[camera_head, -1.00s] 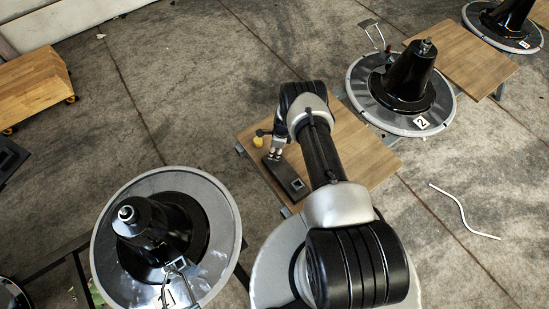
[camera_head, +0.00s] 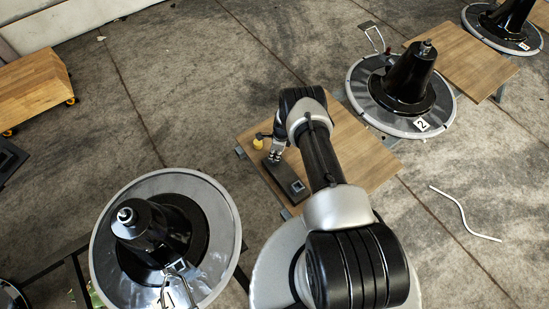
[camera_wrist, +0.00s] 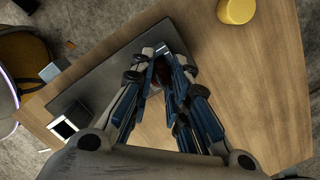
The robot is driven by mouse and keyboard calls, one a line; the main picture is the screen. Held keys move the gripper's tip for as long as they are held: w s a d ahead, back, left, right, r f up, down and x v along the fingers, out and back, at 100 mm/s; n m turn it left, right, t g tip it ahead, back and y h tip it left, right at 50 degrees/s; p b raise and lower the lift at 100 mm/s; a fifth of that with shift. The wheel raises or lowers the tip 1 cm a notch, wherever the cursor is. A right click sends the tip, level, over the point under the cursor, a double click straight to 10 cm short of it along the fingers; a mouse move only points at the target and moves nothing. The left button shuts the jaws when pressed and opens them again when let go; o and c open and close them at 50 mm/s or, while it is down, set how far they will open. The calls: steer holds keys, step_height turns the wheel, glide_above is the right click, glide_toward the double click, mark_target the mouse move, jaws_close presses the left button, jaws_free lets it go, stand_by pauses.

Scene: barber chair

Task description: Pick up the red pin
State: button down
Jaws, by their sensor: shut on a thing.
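My gripper (camera_head: 274,156) is low over the dark block (camera_head: 288,182) on the wooden table. In the wrist view my gripper (camera_wrist: 160,62) is shut, with its fingertips close together over the dark block (camera_wrist: 105,82). A small dark reddish thing, likely the red pin (camera_wrist: 157,78), shows between the fingers. Most of it is hidden by them, and I cannot tell whether it is clear of the block.
A yellow cylinder (camera_head: 258,143) stands on the wooden table (camera_head: 350,140) near my gripper, also seen in the wrist view (camera_wrist: 236,10). The block has a square socket (camera_wrist: 64,128) at one end.

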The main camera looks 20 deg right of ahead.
stand_by(0.3)
step_height(320, 180, up, 20)
steer(key=p, duration=0.6)
step_height(320, 180, up, 8)
steer(key=r+p, duration=0.1)
steer(key=p, duration=0.5)
glide_above(275, 154)
steer(key=shift+f, duration=0.25)
